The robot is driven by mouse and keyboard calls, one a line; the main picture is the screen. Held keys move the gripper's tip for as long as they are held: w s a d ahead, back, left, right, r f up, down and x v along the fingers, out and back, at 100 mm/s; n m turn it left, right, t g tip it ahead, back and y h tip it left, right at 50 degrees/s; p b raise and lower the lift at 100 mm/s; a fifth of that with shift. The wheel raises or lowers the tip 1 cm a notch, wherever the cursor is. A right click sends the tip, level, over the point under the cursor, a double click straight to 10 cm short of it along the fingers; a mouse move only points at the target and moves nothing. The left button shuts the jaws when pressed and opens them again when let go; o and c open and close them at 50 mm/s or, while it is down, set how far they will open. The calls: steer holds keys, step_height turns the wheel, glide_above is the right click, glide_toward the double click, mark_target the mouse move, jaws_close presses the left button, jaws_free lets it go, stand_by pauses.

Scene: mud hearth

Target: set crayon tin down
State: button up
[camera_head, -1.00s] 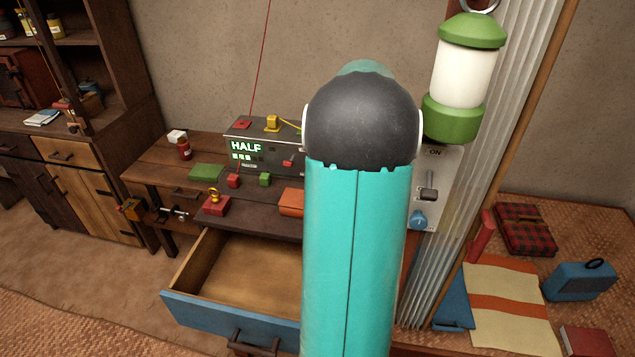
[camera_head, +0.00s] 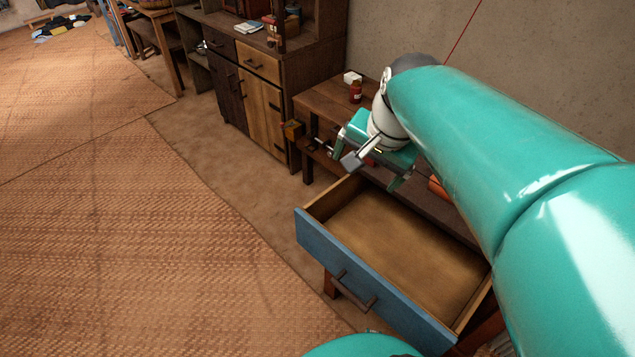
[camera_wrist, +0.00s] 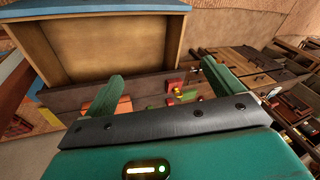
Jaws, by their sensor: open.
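My gripper (camera_head: 370,167) is open above the front of the wooden desk, behind the open drawer. In the wrist view its two green fingers stand wide apart with nothing between them at the tips (camera_wrist: 162,72). I cannot pick out a crayon tin for certain in any view. In the wrist view an orange block (camera_wrist: 123,106) lies partly behind the left finger. A small red piece with a yellow part (camera_wrist: 175,90) lies nearer the right finger. My arm and gripper hide much of the desk top in the head view.
The blue-fronted drawer (camera_head: 335,268) is pulled out and its inside looks empty. A red jar (camera_head: 355,92) and a white block (camera_head: 352,77) stand at the desk's back left. A wooden cabinet (camera_head: 262,95) is left of the desk.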

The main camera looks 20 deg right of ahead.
steer(key=s+a+f+n+t, duration=0.1)
steer(key=s+a+n, duration=0.5)
steer(key=a+n, duration=0.3)
steer(key=shift+s+a+n+t, duration=0.25)
steer(key=shift+a+n+t, duration=0.05)
steer(key=shift+n, duration=0.3)
steer(key=shift+c, duration=0.2)
